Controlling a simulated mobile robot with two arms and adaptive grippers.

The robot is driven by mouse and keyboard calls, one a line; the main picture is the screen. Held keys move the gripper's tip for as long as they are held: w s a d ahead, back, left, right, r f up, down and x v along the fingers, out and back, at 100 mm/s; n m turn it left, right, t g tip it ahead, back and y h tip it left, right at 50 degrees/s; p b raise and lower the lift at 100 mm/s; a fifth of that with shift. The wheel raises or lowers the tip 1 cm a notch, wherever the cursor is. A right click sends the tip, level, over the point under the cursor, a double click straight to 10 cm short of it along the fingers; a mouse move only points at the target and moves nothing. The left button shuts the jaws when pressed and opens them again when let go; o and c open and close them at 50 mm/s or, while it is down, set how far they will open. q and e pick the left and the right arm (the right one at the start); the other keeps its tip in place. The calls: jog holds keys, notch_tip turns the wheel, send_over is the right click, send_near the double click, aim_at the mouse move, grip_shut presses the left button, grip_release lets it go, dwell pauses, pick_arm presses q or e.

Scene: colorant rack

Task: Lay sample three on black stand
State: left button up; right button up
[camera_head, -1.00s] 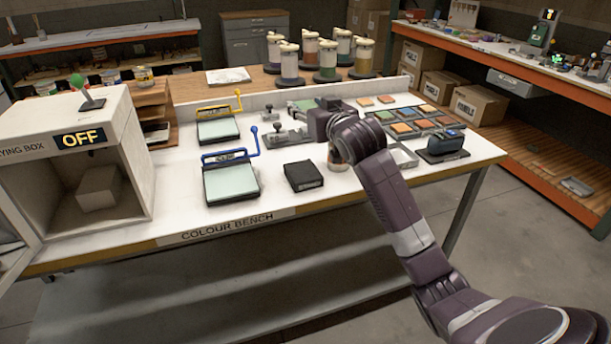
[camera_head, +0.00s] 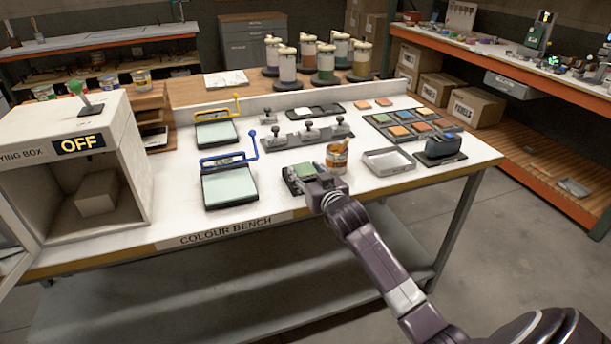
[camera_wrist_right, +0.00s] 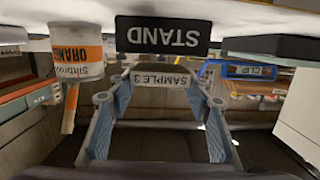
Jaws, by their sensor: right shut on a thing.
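The black stand (camera_head: 291,186) is on the white bench near its front edge, partly hidden by my right gripper (camera_head: 313,183). In the right wrist view the picture is upside down and the stand (camera_wrist_right: 162,35) shows its "STAND" label. Sample three (camera_head: 302,170) is a flat green piece at the stand; its "SAMPLE 3" label shows in the right wrist view (camera_wrist_right: 160,80). The right gripper (camera_wrist_right: 160,98) is shut on sample three, with a finger on each side. Sample and stand overlap in view; I cannot tell whether they touch. My left gripper is not in view.
An orange-labelled can (camera_head: 337,158) stands close right of the stand. A blue-handled clip board (camera_head: 229,186) is to the left. A weight rack (camera_head: 307,137) is behind, and an empty tray (camera_head: 389,161) is to the right.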

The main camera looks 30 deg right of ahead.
jog(key=shift+f, duration=0.8)
jog(key=o, duration=1.1)
jog(key=shift+c, duration=0.2)
jog(key=shift+s, duration=0.1)
jog(key=v, duration=1.2)
jog(key=s+a+f+n+g+y, duration=0.15)
jog(key=s+f, duration=0.25)
jog(key=f, duration=0.9)
jog(key=s+a+f+g, duration=0.2)
jog(key=s+f+g, duration=0.15)
jog(key=f, duration=1.05)
jog(key=s+a+f+g, duration=0.2)
jog(key=s+f, duration=0.2)
jog(key=f, duration=0.9)
jog(key=s+a+f+n+g+y, duration=0.1)
jog(key=s+a+f+g, duration=0.15)
jog(key=s+f, duration=0.6)
jog(key=s+a+f+n+g, duration=0.15)
jog(key=s+a+f, duration=0.25)
jog(key=s+f, duration=0.5)
jog(key=s+a+f+g, duration=0.2)
jog(key=s, duration=0.8)
jog(key=s+a+f+n+g, duration=0.1)
jog(key=s+a+f, duration=0.2)
jog(key=s, duration=0.7)
jog(key=shift+s+f+g+y+b, duration=0.25)
jog(key=shift+g+y+b, duration=0.15)
jog(key=shift+y, duration=0.05)
